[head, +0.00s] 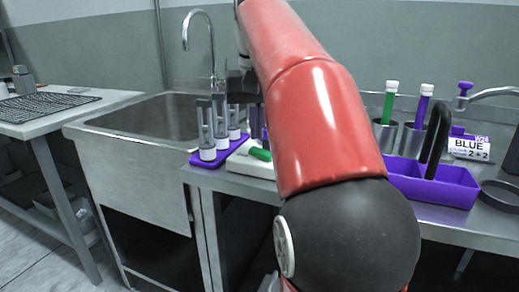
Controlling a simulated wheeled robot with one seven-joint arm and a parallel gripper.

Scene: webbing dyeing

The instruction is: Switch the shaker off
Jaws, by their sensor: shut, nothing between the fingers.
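The shaker (240,165) is a low white box at the edge of the steel bench, partly hidden behind my red arm. A green switch-like part (260,154) shows on it, right beside my arm. A purple tray (205,159) with several clear tubes with white bottoms stands at its left; I cannot tell whether it rests on the shaker. My gripper (243,88) is a dark shape above and behind the tubes, partly covered by my arm. It is shut and holds nothing. Its fingertips are hard to make out, and I cannot tell whether they touch anything.
A steel sink (150,118) with a tap is at the left. A side table (60,115) with a dark rack stands far left.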

